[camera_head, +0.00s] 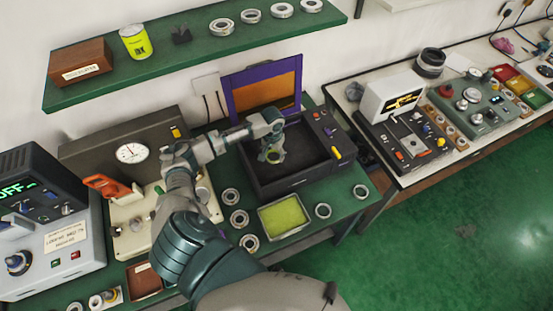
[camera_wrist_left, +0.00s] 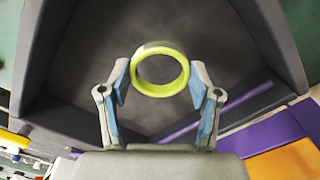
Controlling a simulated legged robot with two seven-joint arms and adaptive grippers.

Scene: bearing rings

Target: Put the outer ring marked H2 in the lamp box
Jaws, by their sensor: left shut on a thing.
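My left gripper (camera_head: 271,150) reaches into the open dark lamp box (camera_head: 292,184). It is shut on a ring (camera_head: 273,157) that looks yellow-green. In the left wrist view, the ring (camera_wrist_left: 160,91) sits between the fingertips of the left gripper (camera_wrist_left: 160,78), over the box's dark floor. I cannot tell whether the ring touches the floor. No H2 mark can be read on it. The box's purple-framed lid with an orange panel (camera_head: 268,88) stands open at the back. My right gripper is not in view.
A tray with a yellow-green bottom (camera_head: 261,221) stands in front of the box. Loose rings lie around it, such as one at the right (camera_head: 361,191). A green shelf (camera_head: 190,67) with several rings hangs above. A gauge device (camera_head: 130,153) stands left.

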